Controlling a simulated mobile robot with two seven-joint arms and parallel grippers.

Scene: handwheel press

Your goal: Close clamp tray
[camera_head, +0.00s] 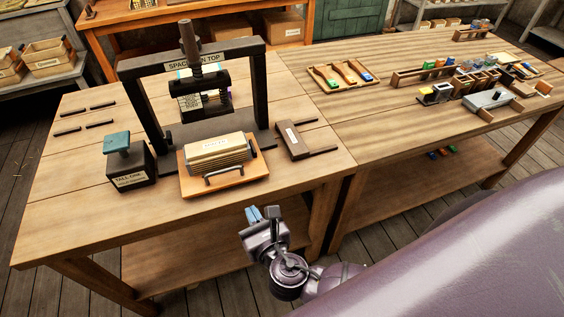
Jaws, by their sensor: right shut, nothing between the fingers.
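The clamp tray (222,192) is an orange wooden tray with a dark bar handle on its front edge. It lies in front of the black press frame (258,88), near the table's front edge. A pale ribbed block (217,155) with a small label sits on it. My right gripper (263,214) is shut and empty, in front of the table edge, to the right of and nearer than the tray, apart from it. My left gripper is not in view.
A dark block with a green top (117,140) stands left of the tray. A labelled dark plate (291,140) lies to its right. The press screw (190,45) rises above the frame. A second table (430,110) on the right holds several small tools and racks.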

